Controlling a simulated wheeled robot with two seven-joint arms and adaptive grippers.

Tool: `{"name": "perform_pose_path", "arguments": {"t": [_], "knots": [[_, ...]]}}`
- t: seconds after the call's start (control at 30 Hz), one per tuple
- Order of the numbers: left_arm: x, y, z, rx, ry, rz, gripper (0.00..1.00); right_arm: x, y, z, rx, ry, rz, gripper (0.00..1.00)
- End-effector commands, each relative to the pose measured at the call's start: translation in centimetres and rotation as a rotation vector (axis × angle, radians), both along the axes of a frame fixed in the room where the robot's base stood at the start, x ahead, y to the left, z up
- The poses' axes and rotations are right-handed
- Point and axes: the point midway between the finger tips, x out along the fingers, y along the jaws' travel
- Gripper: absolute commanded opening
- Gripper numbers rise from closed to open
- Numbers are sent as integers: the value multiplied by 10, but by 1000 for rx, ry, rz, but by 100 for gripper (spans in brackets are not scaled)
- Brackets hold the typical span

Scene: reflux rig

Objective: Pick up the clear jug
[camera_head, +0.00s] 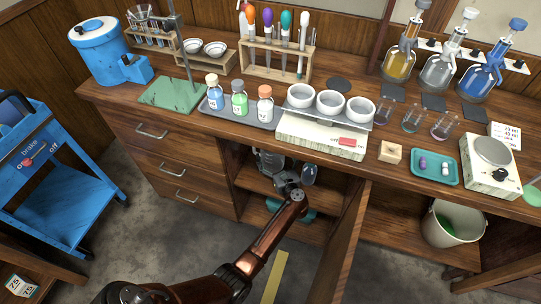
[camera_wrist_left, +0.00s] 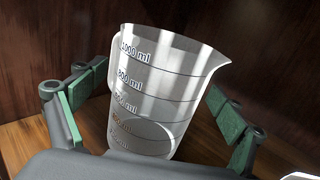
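The clear jug (camera_wrist_left: 160,95) stands upright on a wooden shelf, with millilitre marks on its wall and its spout toward the right in the left wrist view. In the head view the jug (camera_head: 268,160) is in the open cupboard under the bench, partly hidden by my wrist and the bench edge. My left gripper (camera_wrist_left: 158,82) is open, with one green-padded finger on each side of the jug. My right gripper is in neither view.
Another glass piece (camera_head: 309,174) sits to the right in the cupboard. The open cupboard door (camera_head: 343,245) stands right of my arm. The bench top (camera_head: 375,160) overhangs the shelf, and drawers (camera_head: 165,160) lie to the left. A bucket (camera_head: 455,222) stands farther right.

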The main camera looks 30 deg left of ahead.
Motion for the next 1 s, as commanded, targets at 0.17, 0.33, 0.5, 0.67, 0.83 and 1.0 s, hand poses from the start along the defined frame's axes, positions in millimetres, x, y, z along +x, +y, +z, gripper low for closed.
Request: {"name": "perform_pose_path", "arguments": {"t": [0.17, 0.33, 0.5, 0.67, 0.83, 1.0], "knots": [[0, 0, 0, 0, 0, 0, 75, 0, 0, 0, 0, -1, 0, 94], [0, 0, 0, 0, 0, 0, 63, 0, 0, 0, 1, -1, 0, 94], [0, 0, 0, 0, 0, 0, 52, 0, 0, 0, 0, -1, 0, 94], [0, 0, 0, 0, 0, 0, 41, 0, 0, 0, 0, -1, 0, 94], [0, 0, 2, 2, -2, -1, 33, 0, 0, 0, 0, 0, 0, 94], [0, 0, 2, 2, -2, 0, 32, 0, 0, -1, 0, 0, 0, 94]]}}
